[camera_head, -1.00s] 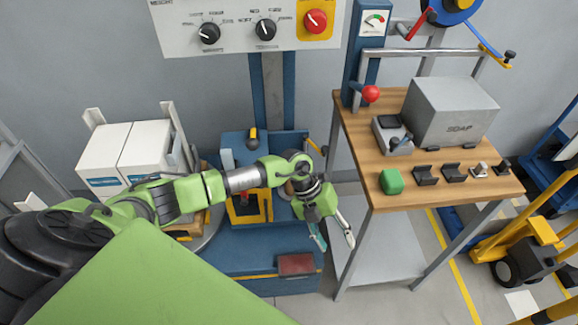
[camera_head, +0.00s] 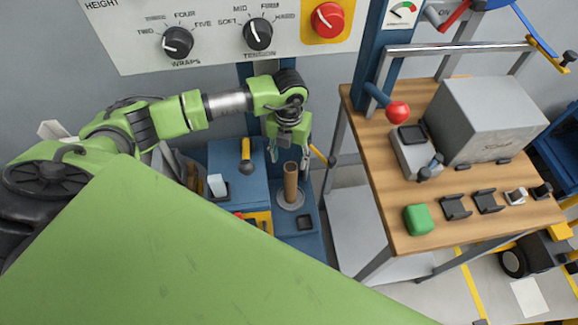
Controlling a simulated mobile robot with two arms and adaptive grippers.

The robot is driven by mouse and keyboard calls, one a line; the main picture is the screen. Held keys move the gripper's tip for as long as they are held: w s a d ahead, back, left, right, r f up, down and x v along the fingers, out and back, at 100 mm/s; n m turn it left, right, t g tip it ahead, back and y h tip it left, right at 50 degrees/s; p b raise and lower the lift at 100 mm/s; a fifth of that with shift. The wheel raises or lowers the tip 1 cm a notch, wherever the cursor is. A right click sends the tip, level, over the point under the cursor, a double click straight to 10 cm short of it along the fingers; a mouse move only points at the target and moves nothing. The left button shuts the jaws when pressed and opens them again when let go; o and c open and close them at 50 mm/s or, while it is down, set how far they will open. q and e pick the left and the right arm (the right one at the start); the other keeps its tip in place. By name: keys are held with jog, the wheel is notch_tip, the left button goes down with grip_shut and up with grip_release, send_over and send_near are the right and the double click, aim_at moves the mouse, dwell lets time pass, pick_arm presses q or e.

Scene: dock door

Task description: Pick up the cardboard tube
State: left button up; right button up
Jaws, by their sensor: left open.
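The cardboard tube (camera_head: 291,184) is a brown cylinder. It stands upright on a round grey disc (camera_head: 290,203) on the blue machine base, right of its middle. My left gripper (camera_head: 288,154) hangs just above the tube, pointing down. Its fingers are spread, one to each side of the tube's upper end, and nothing is held. I cannot tell whether a finger touches the tube. My right gripper is not in view.
A control panel (camera_head: 220,22) with dials and a red button overhangs the base. A yellow-handled tool (camera_head: 246,152) and a white block (camera_head: 217,186) are left of the tube. A wooden workbench (camera_head: 388,195) with a grey box (camera_head: 490,118) and a green block (camera_head: 418,219) stands right.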

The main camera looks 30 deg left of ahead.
aim_at(291, 167)
pick_arm(q)
notch_tip(291, 167, down, 2)
jog(key=shift+f+b, duration=0.25)
jog(key=shift+b, duration=0.55)
jog(key=f+b, duration=0.3)
jog(key=f, duration=0.1)
jog(key=shift+d, duration=0.3)
jog(key=shift+f+b, duration=0.3)
jog(key=shift+f, duration=0.15)
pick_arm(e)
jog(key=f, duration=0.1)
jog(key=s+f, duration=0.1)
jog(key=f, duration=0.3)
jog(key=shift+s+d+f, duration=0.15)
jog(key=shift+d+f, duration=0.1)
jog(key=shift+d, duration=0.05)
pick_arm(q)
jog(key=shift+r, duration=0.1)
jog(key=c, duration=1.3)
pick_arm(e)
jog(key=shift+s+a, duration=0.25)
